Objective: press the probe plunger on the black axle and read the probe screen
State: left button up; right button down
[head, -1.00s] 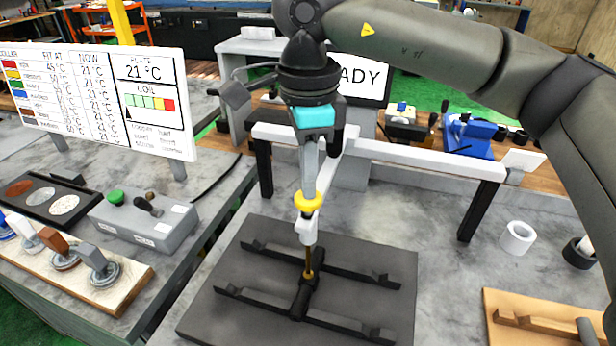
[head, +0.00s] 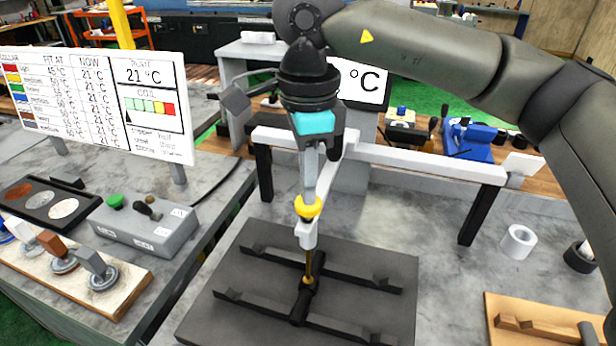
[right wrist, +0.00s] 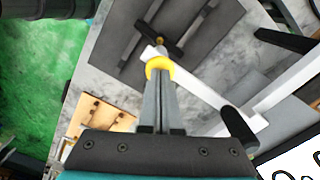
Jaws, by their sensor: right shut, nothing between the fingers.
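My right gripper (head: 311,192) is shut and empty, pointing down with its fingertips against the yellow probe plunger (head: 307,208). The plunger tops the white probe body (head: 306,235), whose thin brass tip (head: 309,270) reaches down to the black axle (head: 302,300). The axle lies across two dark rails on a grey plate (head: 375,265). The probe screen (head: 365,80) stands behind my gripper and shows "°C"; my gripper and arm hide its left part, so any number is unreadable. In the right wrist view the shut fingers (right wrist: 158,85) meet the yellow plunger (right wrist: 160,64). My left gripper is not in view.
A white beam on black legs (head: 420,165) runs behind the plate. A white ring (head: 518,241) and a wooden board (head: 540,310) lie at the right. At the left are a temperature board (head: 95,100), a grey control box (head: 145,225) and several handled collars.

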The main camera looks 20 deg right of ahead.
notch_tip(320, 180, up, 8)
jog(key=p, duration=0.5)
dwell(0.6)
